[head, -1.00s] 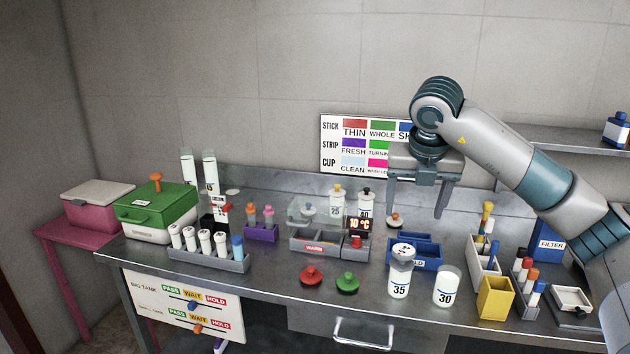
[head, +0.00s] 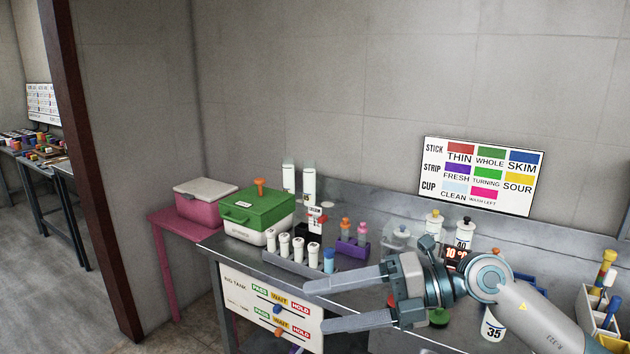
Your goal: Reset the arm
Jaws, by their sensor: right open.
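My right arm comes in from the lower right in the head view. Its gripper (head: 338,305) points left, with its two fingers wide apart and nothing between them. It is in front of the steel bench, and in the picture it covers part of the bench's front edge and middle. The wrist hides most of the red and green knobs; a bit of the green knob (head: 439,317) shows below it. My left gripper is not in the view.
A rack of white-capped tubes (head: 298,246) stands just behind the upper finger. A green-lidded box (head: 257,210) is at the bench's left end, beside a pink box (head: 205,205) on a pink table. A jar marked 35 (head: 492,325) stands near the forearm.

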